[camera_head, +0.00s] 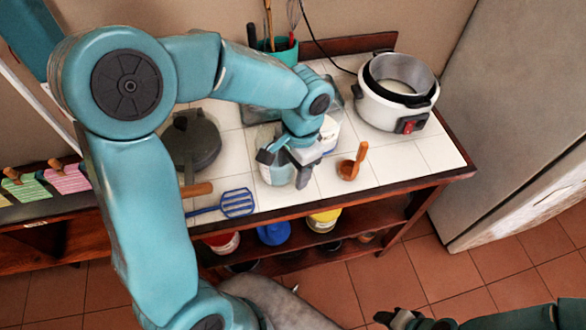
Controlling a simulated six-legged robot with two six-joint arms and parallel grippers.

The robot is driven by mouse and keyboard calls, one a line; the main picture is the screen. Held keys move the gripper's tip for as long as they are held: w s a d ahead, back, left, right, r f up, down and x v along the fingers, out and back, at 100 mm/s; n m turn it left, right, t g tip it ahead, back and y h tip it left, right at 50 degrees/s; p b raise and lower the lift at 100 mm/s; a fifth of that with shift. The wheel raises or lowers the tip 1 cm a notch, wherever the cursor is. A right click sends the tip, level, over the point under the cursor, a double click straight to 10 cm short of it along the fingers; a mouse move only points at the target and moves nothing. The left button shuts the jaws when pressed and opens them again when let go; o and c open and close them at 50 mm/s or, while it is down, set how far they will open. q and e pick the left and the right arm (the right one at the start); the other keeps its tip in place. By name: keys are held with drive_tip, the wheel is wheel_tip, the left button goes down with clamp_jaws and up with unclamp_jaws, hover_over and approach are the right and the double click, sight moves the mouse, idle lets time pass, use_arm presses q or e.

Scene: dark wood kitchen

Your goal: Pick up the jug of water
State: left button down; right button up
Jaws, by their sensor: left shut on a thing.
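A clear jug of water (276,176) stands near the front of the white tiled counter, mostly behind my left gripper. My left arm reaches over from the left. My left gripper (284,168) is shut on the jug at its upper part. The jug looks upright; I cannot tell whether its base touches the tiles. Its handle is hidden. My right gripper (400,318) shows only partly at the bottom right edge, away from the counter, and its opening is unclear.
A white cooker (397,112) stands at the right back. A blue slotted spatula (237,203), a dark pan (190,142) and an orange-brown scoop (351,168) lie around the jug. A green utensil holder (281,52) is behind. A pale container (330,133) stands close behind my gripper.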

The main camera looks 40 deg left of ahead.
use_arm(q)
wheel_tip(320, 180, up, 18)
drive_tip(key=shift+r+p, duration=0.2)
drive_tip(key=shift+p, duration=0.2)
idle(0.6)
